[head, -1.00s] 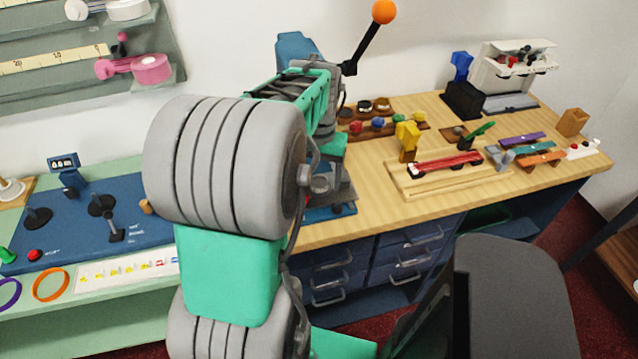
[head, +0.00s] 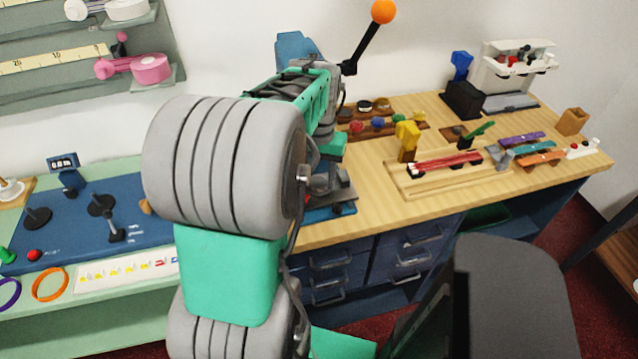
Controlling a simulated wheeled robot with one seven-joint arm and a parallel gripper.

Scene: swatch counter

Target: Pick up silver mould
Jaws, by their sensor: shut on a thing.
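My arm fills the left middle of the head view and covers most of its own far end. Only a small part of my gripper (head: 322,178) shows, low over the blue and grey base (head: 335,206) at the counter's left end. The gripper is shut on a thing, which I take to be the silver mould. The fingertips and most of the mould are hidden behind my arm, so its outline and its height above the base cannot be told.
A lever with an orange ball (head: 383,11) rises behind my arm. A yellow clamp (head: 407,138) stands on the wooden counter (head: 375,205) right of my gripper, near a red bar (head: 445,163). Coloured bars lie farther right. A dark chair (head: 515,300) stands in front.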

